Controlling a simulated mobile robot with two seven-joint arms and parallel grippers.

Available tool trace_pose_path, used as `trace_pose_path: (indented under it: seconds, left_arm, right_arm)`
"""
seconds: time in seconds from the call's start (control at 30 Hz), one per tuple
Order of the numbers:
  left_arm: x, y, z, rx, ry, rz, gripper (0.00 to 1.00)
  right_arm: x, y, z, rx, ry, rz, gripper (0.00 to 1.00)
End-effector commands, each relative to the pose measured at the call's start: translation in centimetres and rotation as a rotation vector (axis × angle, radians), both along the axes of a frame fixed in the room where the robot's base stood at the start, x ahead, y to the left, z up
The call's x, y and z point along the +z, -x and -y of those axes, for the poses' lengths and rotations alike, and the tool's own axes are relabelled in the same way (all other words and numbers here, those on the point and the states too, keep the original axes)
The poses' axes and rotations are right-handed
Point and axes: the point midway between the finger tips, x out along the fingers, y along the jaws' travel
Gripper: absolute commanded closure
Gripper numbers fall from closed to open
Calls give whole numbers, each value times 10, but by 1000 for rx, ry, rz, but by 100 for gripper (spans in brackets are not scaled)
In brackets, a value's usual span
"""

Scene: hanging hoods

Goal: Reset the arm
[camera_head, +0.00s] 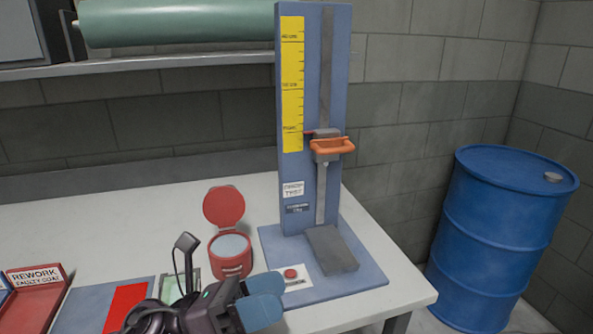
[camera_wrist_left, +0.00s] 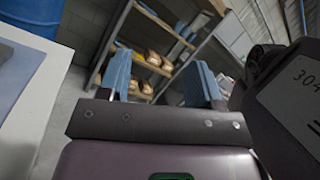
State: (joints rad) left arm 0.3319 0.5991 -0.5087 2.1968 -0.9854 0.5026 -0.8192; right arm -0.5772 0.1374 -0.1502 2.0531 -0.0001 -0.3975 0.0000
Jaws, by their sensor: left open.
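My left gripper (camera_head: 270,296) is low in the head view, over the front edge area of the white table. Its two blue fingers are apart, and it also shows in the left wrist view (camera_wrist_left: 160,82) with nothing between the fingers. The gripper is just left of and in front of the blue base of the drop test stand (camera_head: 362,268); I cannot tell how high above the table it is. The arm behind it is partly cut off by the lower frame edge. My right gripper is in neither view.
The stand has an orange handle (camera_head: 332,146) on its slide and a grey block (camera_head: 331,248) on its base. A red open-lidded pot (camera_head: 231,262) stands behind my gripper. A red rework tray (camera_head: 36,298) is at left. A blue drum (camera_head: 500,235) stands right of the table.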

Motion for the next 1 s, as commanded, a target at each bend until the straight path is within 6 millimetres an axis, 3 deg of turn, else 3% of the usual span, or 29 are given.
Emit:
trace_pose_path:
  seconds: [0.13, 0.27, 0.43, 0.57, 0.77, 1.0]
  left_arm:
    - [4, -20, -28, 184, 231, -298, 41]
    - [-7, -37, -60, 341, 427, -560, 41]
    - [-40, -48, -110, 546, 682, -902, 41]
    - [-78, -43, -148, 705, 878, -1160, 41]
    - [-147, -8, -198, 964, 1175, -1541, 41]
    - [-221, 72, -232, 1292, 1508, -1943, 41]
  right_arm:
    - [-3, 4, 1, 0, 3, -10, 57]
    - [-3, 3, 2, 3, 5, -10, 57]
    - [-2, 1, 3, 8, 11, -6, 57]
    - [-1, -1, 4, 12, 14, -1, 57]
    - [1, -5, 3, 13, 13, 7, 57]
    - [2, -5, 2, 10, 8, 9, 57]
